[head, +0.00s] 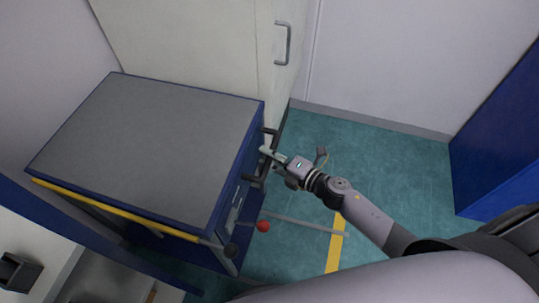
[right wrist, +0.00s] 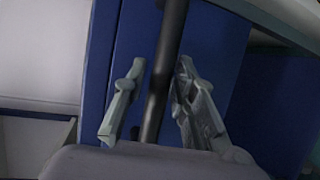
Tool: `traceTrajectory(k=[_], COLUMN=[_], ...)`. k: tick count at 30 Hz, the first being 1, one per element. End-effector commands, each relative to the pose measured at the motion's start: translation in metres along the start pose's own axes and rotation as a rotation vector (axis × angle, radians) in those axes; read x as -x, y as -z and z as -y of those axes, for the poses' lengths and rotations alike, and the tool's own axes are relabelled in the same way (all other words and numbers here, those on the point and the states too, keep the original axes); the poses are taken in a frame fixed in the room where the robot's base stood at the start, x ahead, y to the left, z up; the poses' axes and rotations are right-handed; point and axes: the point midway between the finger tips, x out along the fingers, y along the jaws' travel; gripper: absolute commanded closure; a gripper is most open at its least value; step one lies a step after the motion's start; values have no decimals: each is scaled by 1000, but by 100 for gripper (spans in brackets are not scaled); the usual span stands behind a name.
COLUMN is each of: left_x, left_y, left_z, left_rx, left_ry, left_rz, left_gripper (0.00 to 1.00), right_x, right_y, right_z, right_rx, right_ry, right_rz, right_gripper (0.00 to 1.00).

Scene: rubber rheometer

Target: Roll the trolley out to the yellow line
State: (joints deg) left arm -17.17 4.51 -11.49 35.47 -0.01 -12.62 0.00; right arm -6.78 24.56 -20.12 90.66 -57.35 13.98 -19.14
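The trolley (head: 150,140) is a blue cabinet with a grey top, standing at the left against a pale cabinet. A dark bar handle (head: 256,178) is on its right side, and a dark bar also shows upright in the right wrist view (right wrist: 164,70). My right gripper (head: 270,157) is at this handle. In the right wrist view its open fingers (right wrist: 158,105) lie on either side of the bar, with small gaps; contact is not visible. The yellow line (head: 336,244) runs on the green floor right of the trolley. My left gripper is not in view.
A red knob (head: 263,226) and a dark knob (head: 231,250) stick out near the trolley's lower right corner. A yellow rail (head: 120,212) runs along its near edge. A blue unit (head: 500,140) stands at the right.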

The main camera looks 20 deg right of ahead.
Motion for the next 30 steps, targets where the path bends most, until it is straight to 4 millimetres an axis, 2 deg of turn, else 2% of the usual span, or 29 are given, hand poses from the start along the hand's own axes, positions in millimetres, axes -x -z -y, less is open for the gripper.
traceTrajectory(k=[10, 30], left_x=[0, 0], left_y=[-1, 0], left_z=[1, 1], left_rx=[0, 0], left_ry=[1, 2], left_rz=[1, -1], left_gripper=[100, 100], right_x=[0, 1], right_y=[0, -2], right_z=[0, 1], right_rx=[0, 2], right_ry=[0, 1], right_rz=[0, 0], right_gripper=[100, 100])
